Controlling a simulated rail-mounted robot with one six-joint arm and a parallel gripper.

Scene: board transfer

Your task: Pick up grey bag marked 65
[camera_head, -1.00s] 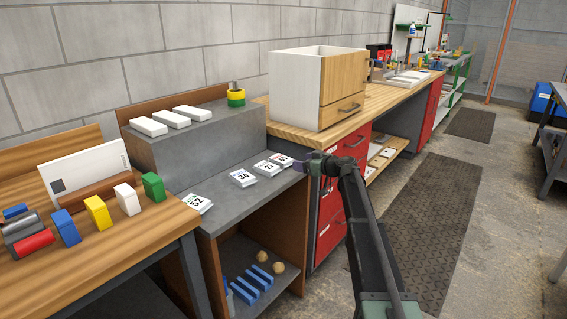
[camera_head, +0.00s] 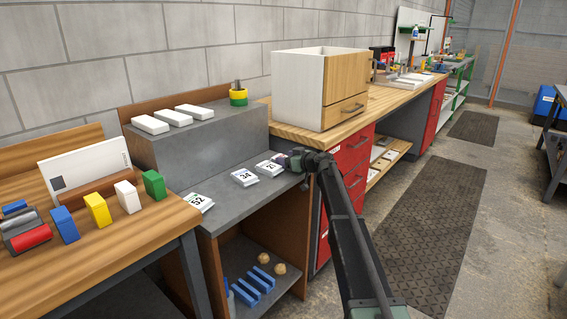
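Several small pale bags with black numbers lie in a row on the grey shelf (camera_head: 222,188). I read 52 on the left bag (camera_head: 198,202), 34 on the one beside it (camera_head: 244,177) and 21 on another (camera_head: 269,168). At the right end of the row another bag (camera_head: 278,158) is mostly hidden behind my gripper (camera_head: 292,160); its number cannot be read. I cannot make out a 65 on any bag. My gripper is low over the shelf's right end. Its fingers are too small and dark to tell whether they are open, or touch the bag.
White blocks (camera_head: 172,118) and a yellow-green roll (camera_head: 238,97) sit on the raised grey step. A wooden table with coloured blocks (camera_head: 97,210) stands at left. A white and wood cabinet (camera_head: 318,88) stands on the bench behind. Blue bars (camera_head: 256,284) lie on the lower shelf.

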